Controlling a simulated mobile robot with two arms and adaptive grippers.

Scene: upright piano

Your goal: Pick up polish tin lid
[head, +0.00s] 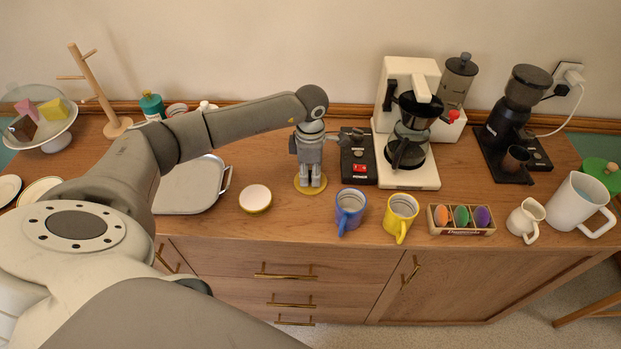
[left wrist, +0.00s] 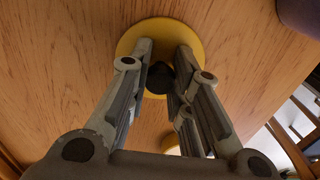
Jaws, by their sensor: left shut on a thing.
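The polish tin lid is a flat yellow disc with a dark knob; it lies on the wooden counter in the head view (head: 302,189) and fills the top middle of the left wrist view (left wrist: 152,27). My left gripper (head: 311,182) points straight down over it. In the left wrist view its two fingers (left wrist: 163,62) are shut on the dark knob in the lid's middle. The lid looks flat on the counter or very near it. A round yellow-rimmed tin with a pale top (head: 255,198) stands to the left of the lid. My right gripper is not in view.
A black box with a red switch (head: 358,167) and a coffee maker (head: 413,165) stand just right of the gripper. A blue mug (head: 350,208) and a yellow mug (head: 401,212) stand near the front edge. A grey tray (head: 190,190) lies left.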

